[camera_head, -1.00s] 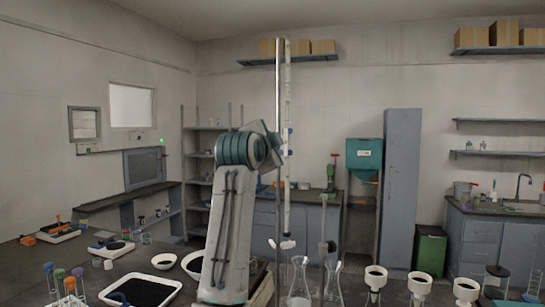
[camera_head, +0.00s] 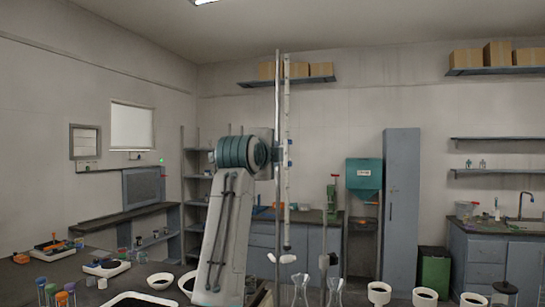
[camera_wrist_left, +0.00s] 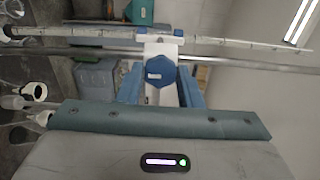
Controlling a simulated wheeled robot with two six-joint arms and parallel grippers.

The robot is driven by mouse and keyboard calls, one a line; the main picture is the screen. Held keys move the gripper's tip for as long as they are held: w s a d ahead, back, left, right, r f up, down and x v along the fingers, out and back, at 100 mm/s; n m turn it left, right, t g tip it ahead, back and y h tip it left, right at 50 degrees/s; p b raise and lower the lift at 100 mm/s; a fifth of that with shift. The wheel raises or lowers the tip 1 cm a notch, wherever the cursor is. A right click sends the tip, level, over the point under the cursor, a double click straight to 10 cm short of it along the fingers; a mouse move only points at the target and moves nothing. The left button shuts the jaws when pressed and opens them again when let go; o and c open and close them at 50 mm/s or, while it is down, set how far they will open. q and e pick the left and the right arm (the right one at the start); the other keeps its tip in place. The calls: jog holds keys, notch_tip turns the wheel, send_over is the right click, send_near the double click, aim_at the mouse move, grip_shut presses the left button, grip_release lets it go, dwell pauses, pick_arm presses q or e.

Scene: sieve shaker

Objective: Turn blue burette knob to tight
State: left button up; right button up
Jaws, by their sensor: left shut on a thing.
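The blue burette knob (camera_wrist_left: 160,72) is a faceted blue piece on a white clamp body (camera_wrist_left: 160,45), in the middle of the left wrist view. My left gripper (camera_wrist_left: 160,82) has one blue finger on each side of it and is shut on it. The burette (camera_wrist_left: 90,31) and a metal rod (camera_wrist_left: 235,57) run across that view. In the head view, the burette (camera_head: 287,205) stands upright with a white stopcock (camera_head: 288,258) low on it. My left gripper (camera_head: 276,155) is at the rod there, and the knob is not clearly visible. My right gripper is not in view.
Flasks (camera_head: 301,290) stand below the burette. White funnels (camera_head: 378,292) stand to the right. Cabinets and shelves line the back wall.

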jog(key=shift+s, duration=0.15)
pick_arm(q)
jog(key=o, duration=0.9)
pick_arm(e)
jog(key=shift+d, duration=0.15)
pick_arm(q)
jog(key=shift+o, duration=0.2)
jog(key=b+v, duration=0.4)
jog(key=v, duration=0.6)
jog(key=shift+s, duration=0.35)
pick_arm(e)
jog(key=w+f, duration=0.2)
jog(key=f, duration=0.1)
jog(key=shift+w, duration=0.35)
pick_arm(q)
jog(key=shift+a, duration=0.1)
